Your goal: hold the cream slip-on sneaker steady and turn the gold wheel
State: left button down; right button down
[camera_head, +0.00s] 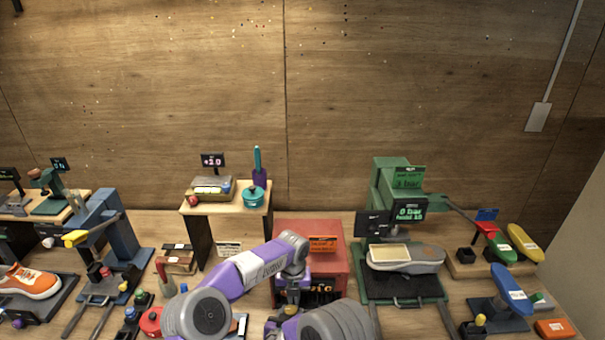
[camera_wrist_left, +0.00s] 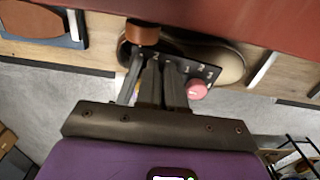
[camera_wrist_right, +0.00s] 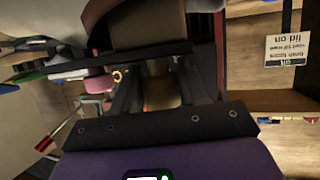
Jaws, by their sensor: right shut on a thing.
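My left gripper (camera_wrist_left: 155,65) is under a red machine, beside a copper-brown cylinder (camera_wrist_left: 142,34). What lies between its dark fingers is unclear. A beige, dark-rimmed rounded shape (camera_wrist_left: 228,64), perhaps the cream sneaker, lies behind a dark numbered plate (camera_wrist_left: 172,66). My right gripper (camera_wrist_right: 162,75) is shut on a dull gold piece (camera_wrist_right: 160,92), which looks like the gold wheel. A broad tan-olive piece (camera_wrist_right: 158,22) is just beyond it. In the head view the red machine (camera_head: 338,268) is partly covered by my purple arms, which hide the wheel and both fingertips.
A pink knob (camera_wrist_left: 197,89) sits on the numbered plate, close to my left fingers. A green press (camera_head: 398,190) with a grey-white shoe (camera_head: 428,258) stands right of the red machine. An orange sneaker (camera_head: 35,282) is far left. Small stands and tools crowd the bench.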

pick_arm(q)
jog(key=shift+s+d, duration=0.35)
jog(key=shift+d, duration=0.2)
jog(key=shift+w, duration=0.15)
jog(key=shift+w+d, duration=0.1)
jog(key=shift+w, duration=0.1)
jog(key=shift+w+r, duration=0.1)
jog(key=r, duration=0.5)
jog(key=shift+w+a+r, duration=0.1)
jog(key=shift+a+r, duration=0.2)
jog(key=shift+r, duration=0.1)
